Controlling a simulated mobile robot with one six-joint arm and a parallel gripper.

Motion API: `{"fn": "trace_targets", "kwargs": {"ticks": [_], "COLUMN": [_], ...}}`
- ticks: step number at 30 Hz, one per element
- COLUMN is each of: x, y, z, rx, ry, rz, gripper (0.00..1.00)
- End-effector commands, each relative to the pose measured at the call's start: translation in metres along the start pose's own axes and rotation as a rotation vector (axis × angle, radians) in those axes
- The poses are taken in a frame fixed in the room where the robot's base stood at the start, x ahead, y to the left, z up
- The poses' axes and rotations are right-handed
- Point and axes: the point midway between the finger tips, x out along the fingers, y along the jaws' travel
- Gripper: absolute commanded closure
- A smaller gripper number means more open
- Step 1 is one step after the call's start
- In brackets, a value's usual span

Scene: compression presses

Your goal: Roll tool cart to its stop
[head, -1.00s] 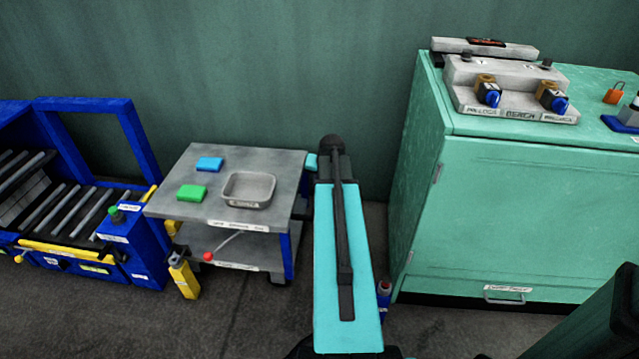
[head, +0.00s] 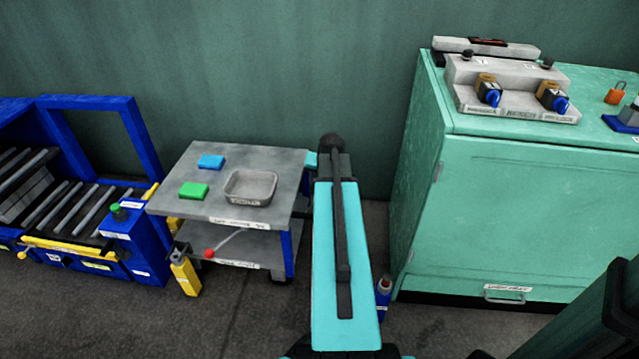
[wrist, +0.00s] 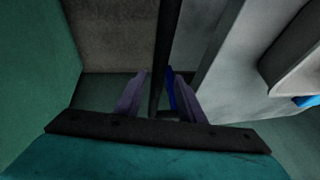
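The tool cart (head: 285,182) is a grey two-shelf cart with blue legs, standing left of centre in the head view. A teal piece (head: 311,160) shows at its right edge, beside my arm. My arm hides what lies directly behind it, and my gripper is not visible in the head view. In the wrist view my gripper (wrist: 160,78) has its two purple-grey fingers apart. A dark bar (wrist: 163,45), probably the cart's handle, runs between them, with narrow gaps beside it. The grey cart top (wrist: 240,65) fills the right of that view.
On the cart are a blue block (head: 211,162), a green block (head: 193,190) and a grey tray (head: 251,187). A blue roller press (head: 140,245) stands close at left, with a yellow post (head: 185,275) near the cart. A teal cabinet (head: 500,220) stands right.

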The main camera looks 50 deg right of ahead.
Motion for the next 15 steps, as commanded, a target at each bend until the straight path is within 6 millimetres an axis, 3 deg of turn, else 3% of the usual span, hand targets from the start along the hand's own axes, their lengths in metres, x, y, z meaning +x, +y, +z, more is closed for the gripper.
{"fn": "trace_targets", "kwargs": {"ticks": [8,15], "x": [-0.025,-0.063], "y": [0.0,0.001], "z": [0.0,0.0], "rx": [0.0,0.0], "ry": [0.003,0.002], "rz": [0.0,0.0], "gripper": [0.64,0.64]}}
